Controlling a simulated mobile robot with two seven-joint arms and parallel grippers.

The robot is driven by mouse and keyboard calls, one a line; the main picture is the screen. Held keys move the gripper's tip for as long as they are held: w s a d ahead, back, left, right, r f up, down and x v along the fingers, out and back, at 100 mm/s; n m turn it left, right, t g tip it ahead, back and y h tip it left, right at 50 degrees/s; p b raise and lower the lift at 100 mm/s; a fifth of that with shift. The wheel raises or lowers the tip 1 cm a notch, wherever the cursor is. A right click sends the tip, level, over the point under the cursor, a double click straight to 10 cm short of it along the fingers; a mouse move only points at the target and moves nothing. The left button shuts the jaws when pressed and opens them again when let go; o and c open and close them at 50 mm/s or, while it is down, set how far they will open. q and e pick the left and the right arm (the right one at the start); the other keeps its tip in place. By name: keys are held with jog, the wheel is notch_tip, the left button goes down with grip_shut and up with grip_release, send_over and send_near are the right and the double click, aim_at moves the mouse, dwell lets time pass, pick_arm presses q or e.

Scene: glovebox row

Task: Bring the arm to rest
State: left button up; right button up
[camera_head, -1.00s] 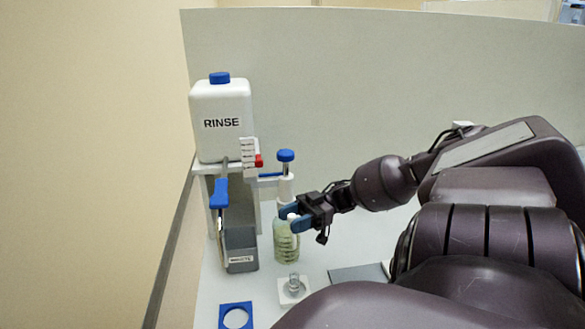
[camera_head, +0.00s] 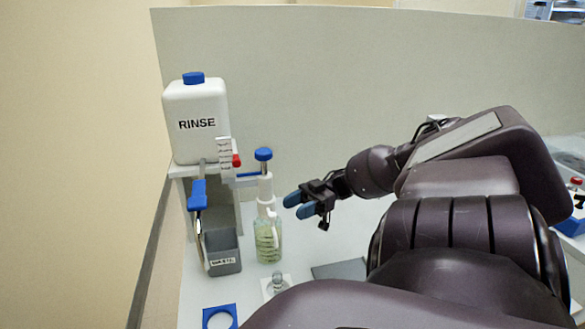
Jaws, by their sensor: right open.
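My right arm comes in from the right, and its gripper (camera_head: 298,205) is open and empty, with blue fingertips. It hangs in the air just right of a dispenser bottle (camera_head: 267,240) with a white pump, a blue knob on top and pale green liquid inside. A gap shows between the fingertips and the bottle. My left gripper is not in view.
A white RINSE container (camera_head: 196,125) stands on a raised stand at the left. Below it is a grey waste bin (camera_head: 223,252). A small glass vial (camera_head: 277,281), a blue ring holder (camera_head: 219,317) and a dark grey plate (camera_head: 340,269) lie in front. A pale panel (camera_head: 330,90) closes the back.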

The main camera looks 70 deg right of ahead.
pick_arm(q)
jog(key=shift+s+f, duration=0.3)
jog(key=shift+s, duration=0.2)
